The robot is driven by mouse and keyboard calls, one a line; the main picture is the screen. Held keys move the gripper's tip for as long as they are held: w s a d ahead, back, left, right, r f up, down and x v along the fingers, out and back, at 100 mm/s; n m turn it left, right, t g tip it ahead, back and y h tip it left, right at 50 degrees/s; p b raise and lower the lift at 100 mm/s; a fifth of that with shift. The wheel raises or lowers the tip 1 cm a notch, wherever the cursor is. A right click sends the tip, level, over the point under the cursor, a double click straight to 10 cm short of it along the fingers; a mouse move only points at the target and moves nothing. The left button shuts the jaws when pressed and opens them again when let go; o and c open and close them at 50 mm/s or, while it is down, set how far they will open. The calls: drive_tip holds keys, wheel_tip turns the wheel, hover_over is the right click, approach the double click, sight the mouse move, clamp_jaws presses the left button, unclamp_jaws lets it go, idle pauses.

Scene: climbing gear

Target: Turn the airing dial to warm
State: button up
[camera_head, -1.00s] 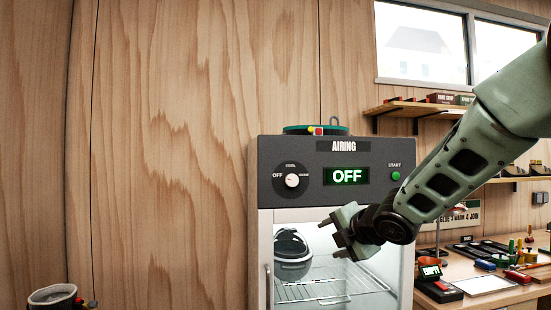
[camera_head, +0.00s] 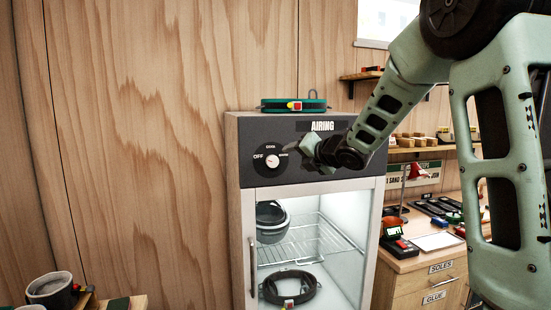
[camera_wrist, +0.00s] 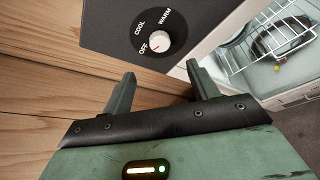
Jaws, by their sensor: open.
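The airing dial (camera_head: 271,161) is a black disc with a white knob on the dark top panel of the cabinet (camera_head: 233,180). Its labels OFF, COOL and WARM read clearly in the wrist view, where the white knob (camera_wrist: 157,38) sits in the middle; I cannot tell surely where it points. My gripper (camera_head: 290,150) is open and empty, just right of the dial in the head view. In the wrist view its two fingers (camera_wrist: 160,75) reach towards the dial, with the knob beyond the tips and apart from them. My arm hides the cabinet's display.
A glass door with a vertical handle (camera_head: 253,268) closes the cabinet front; a dark helmet (camera_head: 271,222) is inside on a wire shelf (camera_head: 310,243). A green coiled item (camera_head: 293,105) lies on top. A cluttered workbench (camera_head: 405,262) stands right; bare wood wall is left.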

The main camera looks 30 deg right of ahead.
sight(274, 161)
drive_tip(key=p+x, duration=0.4)
drive_tip(key=x, duration=0.7)
drive_tip(key=shift+r, duration=0.15)
drive_tip(key=shift+w+f+p, duration=0.3)
drive_tip(key=shift+w+p, duration=0.05)
drive_tip(key=shift+w, duration=0.2)
drive_tip(key=c, duration=1)
